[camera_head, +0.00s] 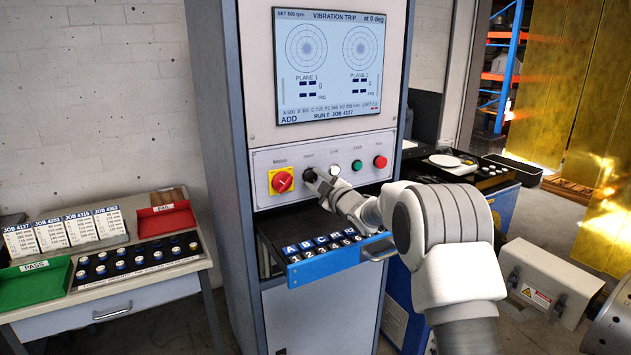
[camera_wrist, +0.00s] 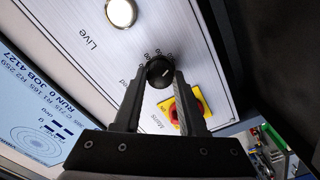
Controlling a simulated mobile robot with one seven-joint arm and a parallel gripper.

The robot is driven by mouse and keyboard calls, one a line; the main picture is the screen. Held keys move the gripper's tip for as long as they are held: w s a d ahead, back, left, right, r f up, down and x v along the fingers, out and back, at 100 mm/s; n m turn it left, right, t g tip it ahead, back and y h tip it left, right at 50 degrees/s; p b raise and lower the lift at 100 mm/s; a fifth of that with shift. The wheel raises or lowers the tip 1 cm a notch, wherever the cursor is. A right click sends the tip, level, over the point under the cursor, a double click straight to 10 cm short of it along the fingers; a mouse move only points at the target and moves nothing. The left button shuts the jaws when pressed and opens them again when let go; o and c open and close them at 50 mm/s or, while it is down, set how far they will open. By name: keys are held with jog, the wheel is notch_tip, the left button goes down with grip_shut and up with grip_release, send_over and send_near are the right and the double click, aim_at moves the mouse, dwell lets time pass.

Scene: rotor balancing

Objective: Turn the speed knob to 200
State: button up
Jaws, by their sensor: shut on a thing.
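The speed knob (camera_wrist: 159,72) is a small black round knob with a light pointer line, on the light grey control panel. In the wrist view my gripper (camera_wrist: 157,84) has one finger on each side of it and is shut on it. In the head view my gripper (camera_head: 317,183) is at the panel, just right of the red main switch, and largely covers the knob. The scale figures around the knob are too small to read surely.
The red main switch on yellow (camera_head: 282,181) sits close left of my gripper. A white button (camera_head: 334,170), a green button (camera_head: 357,165) and a red button (camera_head: 380,162) are to its right. An open blue-fronted drawer (camera_head: 338,261) juts out below my arm.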

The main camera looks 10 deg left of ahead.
grip_shut()
jog(key=shift+f+b, duration=0.1)
jog(key=shift+b, duration=0.3)
